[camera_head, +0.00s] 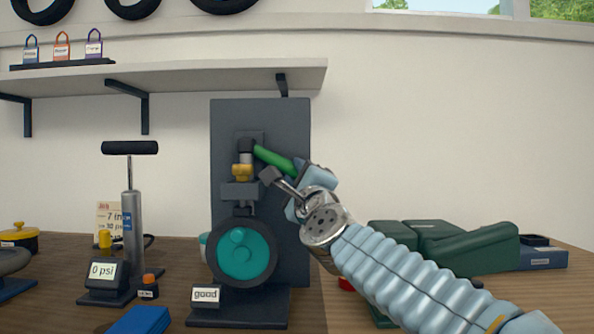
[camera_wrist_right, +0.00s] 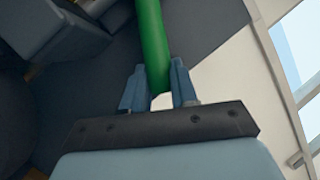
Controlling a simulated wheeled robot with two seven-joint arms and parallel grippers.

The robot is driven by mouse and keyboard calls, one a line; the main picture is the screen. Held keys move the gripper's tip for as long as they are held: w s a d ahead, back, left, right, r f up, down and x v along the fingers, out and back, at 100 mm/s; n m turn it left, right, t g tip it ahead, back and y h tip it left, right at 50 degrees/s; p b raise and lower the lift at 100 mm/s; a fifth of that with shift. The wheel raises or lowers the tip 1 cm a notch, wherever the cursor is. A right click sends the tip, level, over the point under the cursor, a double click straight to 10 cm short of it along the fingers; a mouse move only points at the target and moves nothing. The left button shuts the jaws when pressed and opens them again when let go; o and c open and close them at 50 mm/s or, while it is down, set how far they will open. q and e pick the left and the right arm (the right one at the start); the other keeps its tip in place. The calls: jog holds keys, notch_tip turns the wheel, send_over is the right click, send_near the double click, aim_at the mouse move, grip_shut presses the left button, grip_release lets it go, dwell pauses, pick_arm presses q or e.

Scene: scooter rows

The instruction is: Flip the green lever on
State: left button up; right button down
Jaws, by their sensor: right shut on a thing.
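The green lever (camera_head: 274,160) sticks out from a dark fitting (camera_head: 246,147) on the grey upright panel, sloping down to the right. A brass part (camera_head: 242,171) sits just below its pivot. My right gripper (camera_head: 292,172) is at the lever's outer end and partly hides it. In the right wrist view the green lever (camera_wrist_right: 153,45) runs down between the two blue-grey fingers of my right gripper (camera_wrist_right: 159,88), which is shut on its end. My left gripper is not in view.
A teal wheel (camera_head: 241,254) with a dark tyre stands below the lever, beside a "good" sign (camera_head: 206,295). A hand pump (camera_head: 132,220) and a "0 psi" gauge (camera_head: 103,271) stand to the left. A shelf (camera_head: 180,76) hangs above.

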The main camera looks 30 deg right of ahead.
jog(key=shift+w+a+f+m, duration=0.1)
jog(key=shift+a+f+m, duration=0.05)
jog(key=shift+f+m, duration=0.15)
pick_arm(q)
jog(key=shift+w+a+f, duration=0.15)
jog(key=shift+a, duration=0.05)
pick_arm(e)
jog(key=c, duration=0.9)
grip_release()
jog(key=shift+r, duration=0.1)
pick_arm(q)
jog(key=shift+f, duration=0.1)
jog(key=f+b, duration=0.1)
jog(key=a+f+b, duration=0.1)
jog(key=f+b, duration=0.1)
jog(key=b, duration=0.1)
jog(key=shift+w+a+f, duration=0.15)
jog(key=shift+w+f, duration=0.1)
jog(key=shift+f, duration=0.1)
pick_arm(e)
jog(key=v, duration=1.3)
jog(key=shift+s+a+f, duration=0.2)
jog(key=shift+s, duration=0.1)
